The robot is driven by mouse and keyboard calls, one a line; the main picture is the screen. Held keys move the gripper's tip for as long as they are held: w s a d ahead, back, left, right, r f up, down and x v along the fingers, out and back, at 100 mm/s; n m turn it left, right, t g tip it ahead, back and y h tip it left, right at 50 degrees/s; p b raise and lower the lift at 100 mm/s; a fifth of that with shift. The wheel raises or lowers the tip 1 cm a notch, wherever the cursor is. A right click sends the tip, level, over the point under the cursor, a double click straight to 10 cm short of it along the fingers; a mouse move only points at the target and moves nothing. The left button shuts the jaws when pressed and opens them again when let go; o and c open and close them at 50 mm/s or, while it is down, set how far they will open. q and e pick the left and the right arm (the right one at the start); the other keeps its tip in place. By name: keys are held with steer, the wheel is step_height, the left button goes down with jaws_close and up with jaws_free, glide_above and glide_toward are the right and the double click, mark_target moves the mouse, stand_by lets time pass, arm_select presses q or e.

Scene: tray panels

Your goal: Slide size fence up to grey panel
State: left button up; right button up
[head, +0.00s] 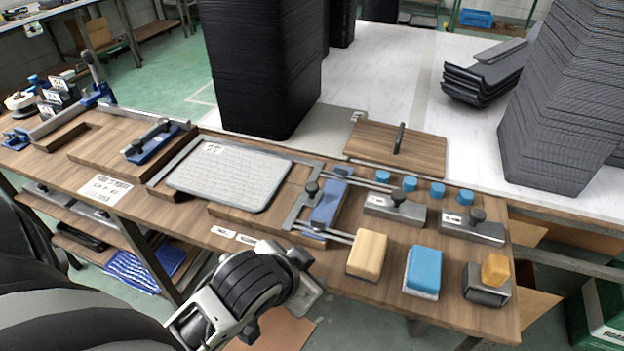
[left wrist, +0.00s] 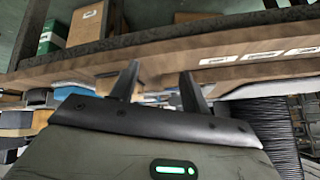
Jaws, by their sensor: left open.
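The grey panel (head: 228,174) lies flat on a wooden bed on the bench, left of centre in the head view. The size fence (head: 326,204) appears to be the blue block with a metal plate and black knob, on two metal rails. It stands right of the panel, with a strip of bare wood between them. My left gripper (head: 312,272) is at the bench's front edge, below the fence in the picture and apart from it. In the left wrist view my left gripper (left wrist: 159,82) is open and empty. My right gripper is out of view.
Right of the fence are a yellow block (head: 368,253), a blue block (head: 422,271), metal blocks with knobs and several small blue cylinders. A wooden board with a handle (head: 396,148) lies behind. Tall black stacks (head: 262,65) stand at the back.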

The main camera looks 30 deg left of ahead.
arm_select(q)
steer(key=w+d+r+m+t+h, duration=0.1)
steer(key=w+d+r+m+t, duration=0.15)
steer(key=w+r+t, duration=0.45)
steer(key=w+d+r+m+t+h, duration=0.2)
steer(key=w+r+m+t, duration=0.15)
steer(key=w+r, duration=0.55)
steer(key=s+d+r+m+g+h, duration=0.2)
steer(key=d+r+m+g+h, duration=0.4)
steer(key=d+r+m+h, duration=0.95)
steer(key=m+g+y, duration=1.2)
steer(key=m+y, duration=0.2)
steer(key=y, duration=0.4)
glide_above(312, 185)
step_height(312, 185, down, 13)
step_height(312, 185, down, 15)
steer(key=shift+s+r+p, duration=0.1)
steer(key=shift+p, duration=0.4)
